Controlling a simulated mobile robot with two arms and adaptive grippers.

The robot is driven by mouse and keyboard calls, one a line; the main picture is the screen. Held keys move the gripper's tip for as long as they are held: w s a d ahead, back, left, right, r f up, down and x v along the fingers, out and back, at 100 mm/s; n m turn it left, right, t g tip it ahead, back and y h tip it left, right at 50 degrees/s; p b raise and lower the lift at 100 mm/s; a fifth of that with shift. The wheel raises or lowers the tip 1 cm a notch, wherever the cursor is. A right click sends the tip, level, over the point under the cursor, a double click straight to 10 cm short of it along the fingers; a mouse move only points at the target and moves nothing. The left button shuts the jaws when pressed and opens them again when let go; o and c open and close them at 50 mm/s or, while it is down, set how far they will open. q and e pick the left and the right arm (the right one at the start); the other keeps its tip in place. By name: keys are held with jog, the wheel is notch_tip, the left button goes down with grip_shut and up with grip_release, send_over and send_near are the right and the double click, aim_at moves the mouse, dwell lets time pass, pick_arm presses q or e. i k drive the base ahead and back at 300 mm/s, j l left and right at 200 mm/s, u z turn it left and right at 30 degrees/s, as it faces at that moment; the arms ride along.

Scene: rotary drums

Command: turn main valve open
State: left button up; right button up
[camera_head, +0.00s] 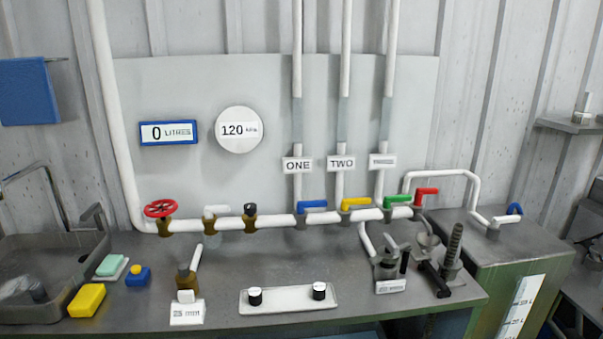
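A red round handwheel valve (160,208) sits at the left end of the white horizontal pipe (225,224), near where the pipe bends upward; it looks like the main valve. To its right on the pipe are a valve with a white handle (215,211) and one with a small black knob (250,209). Lever valves follow: blue (312,204), yellow (356,202), green (397,199) and red (426,191). How far the handwheel is turned cannot be told. Neither of my grippers shows in the head view.
A display (169,132) reads 0 litres; a round gauge (239,130) reads 120. A sink (50,250), yellow sponge (86,300), small upright valve (187,280), two-knob plate (289,299) and dark metal fittings (390,265) occupy the bench. The bench is clear just below the handwheel.

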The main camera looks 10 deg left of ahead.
aim_at(162, 215)
jog(key=i+j, duration=0.15)
jog(key=j, duration=0.25)
jog(key=i+j, duration=0.15)
jog(key=j, duration=0.25)
jog(key=i+j, duration=0.1)
jog(key=j, duration=0.3)
jog(key=i+j, duration=0.15)
jog(key=j, duration=0.25)
